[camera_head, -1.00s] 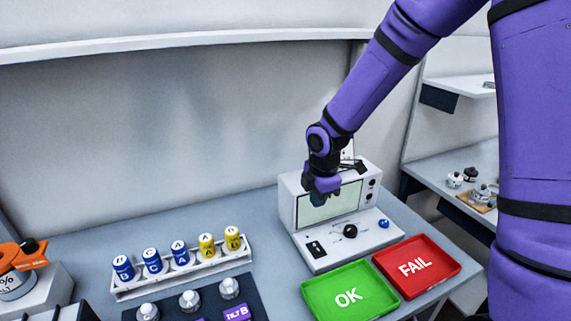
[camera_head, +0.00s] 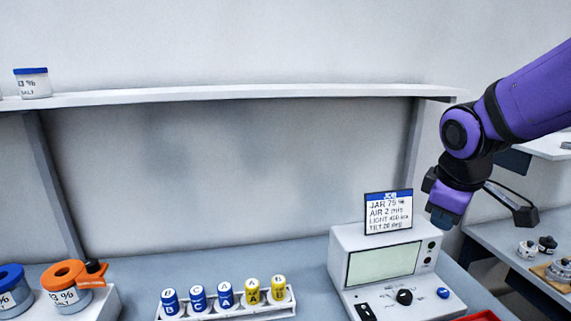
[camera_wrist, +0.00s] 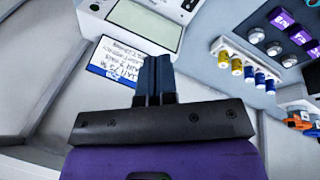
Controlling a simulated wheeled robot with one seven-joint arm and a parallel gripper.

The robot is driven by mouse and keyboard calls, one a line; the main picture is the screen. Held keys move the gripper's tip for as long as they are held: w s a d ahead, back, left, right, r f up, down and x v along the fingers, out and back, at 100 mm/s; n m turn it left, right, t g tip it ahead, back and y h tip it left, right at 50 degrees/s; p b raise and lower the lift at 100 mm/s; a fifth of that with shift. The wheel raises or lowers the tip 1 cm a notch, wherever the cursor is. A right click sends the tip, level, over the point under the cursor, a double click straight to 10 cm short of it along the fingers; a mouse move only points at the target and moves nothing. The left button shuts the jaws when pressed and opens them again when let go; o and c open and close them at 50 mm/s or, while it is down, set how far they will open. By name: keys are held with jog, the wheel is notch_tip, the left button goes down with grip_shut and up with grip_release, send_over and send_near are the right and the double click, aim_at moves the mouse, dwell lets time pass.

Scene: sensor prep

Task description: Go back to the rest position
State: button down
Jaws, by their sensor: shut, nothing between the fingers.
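My gripper (camera_head: 443,216) is up beside the right end of the grey test device (camera_head: 385,264), in front of the back wall, apart from the bench. In the wrist view the two dark fingers (camera_wrist: 155,75) are together with nothing between them. The device has a blank pale screen and knobs. A white card (camera_head: 388,213) with a blue top stands at the device's back edge and reads JAR, AIR, LIGHT and TILT. The card also shows behind my fingers in the wrist view (camera_wrist: 118,62).
A white rack (camera_head: 232,310) holds several blue and yellow vials. Salt jars stand at the left, one with an orange collar (camera_head: 66,275). A shelf (camera_head: 230,95) runs along the wall. Part of a red tray (camera_head: 480,316) shows at the bottom. A side bench is at the right.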

jog(key=s+d+r+m+t, duration=0.1)
jog(key=s+r+m, duration=0.2)
jog(key=s, duration=0.4)
jog(key=s+d+r+m+y, duration=0.1)
jog(key=s+r+m, duration=0.2)
jog(key=s+m, duration=0.3)
jog(key=shift+s+d+r+t, duration=0.3)
jog(key=shift+s+t, duration=0.1)
jog(key=shift+s, duration=0.2)
